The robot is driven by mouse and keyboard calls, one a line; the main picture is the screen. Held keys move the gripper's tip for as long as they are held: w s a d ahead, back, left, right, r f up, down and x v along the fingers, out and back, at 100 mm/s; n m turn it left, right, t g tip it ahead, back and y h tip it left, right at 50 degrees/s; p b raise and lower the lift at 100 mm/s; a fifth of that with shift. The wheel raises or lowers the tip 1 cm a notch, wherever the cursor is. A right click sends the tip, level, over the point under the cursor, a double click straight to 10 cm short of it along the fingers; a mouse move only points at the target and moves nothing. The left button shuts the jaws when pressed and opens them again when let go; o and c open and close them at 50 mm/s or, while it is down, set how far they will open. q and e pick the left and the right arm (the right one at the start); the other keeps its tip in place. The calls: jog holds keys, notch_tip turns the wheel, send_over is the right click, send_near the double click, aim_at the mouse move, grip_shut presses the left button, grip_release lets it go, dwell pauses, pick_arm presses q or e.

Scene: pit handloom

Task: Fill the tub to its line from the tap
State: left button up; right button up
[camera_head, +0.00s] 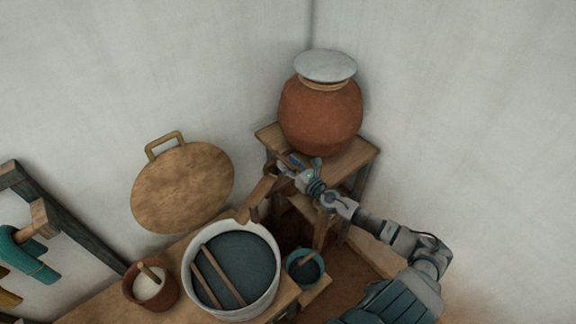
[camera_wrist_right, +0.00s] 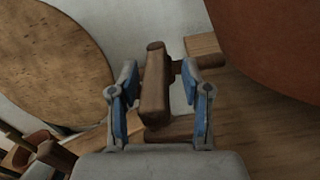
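A round pale tub (camera_head: 188,278) holds dark blue contents, with two wooden sticks across it; no fill line can be made out. Behind it, a brown clay pot (camera_head: 320,115) with a pale lid stands on a wooden stand. A wooden trough-like piece (camera_head: 262,190) slopes from near the pot's base to the tub's rim. My right gripper (camera_head: 290,165) is beside the pot's base. In the right wrist view its fingers (camera_wrist_right: 160,90) are apart on either side of an upright wooden tap handle (camera_wrist_right: 154,90), with gaps visible. No flow of water is visible. My left gripper is out of view.
A small blue bucket (camera_head: 293,278) with a wooden piece in it stands right of the tub. A brown pot (camera_head: 135,289) with white contents stands to the left. A round wooden lid (camera_head: 182,188) leans on the wall. A rack with a teal hank (camera_head: 30,262) is far left.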

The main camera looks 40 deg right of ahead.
jog(key=shift+f, duration=0.15)
jog(key=shift+s+f, duration=0.1)
jog(key=shift+s, duration=0.45)
jog(key=s+d, duration=0.1)
jog(key=s, duration=1)
jog(key=shift+d, duration=0.15)
jog(key=shift+w, duration=0.1)
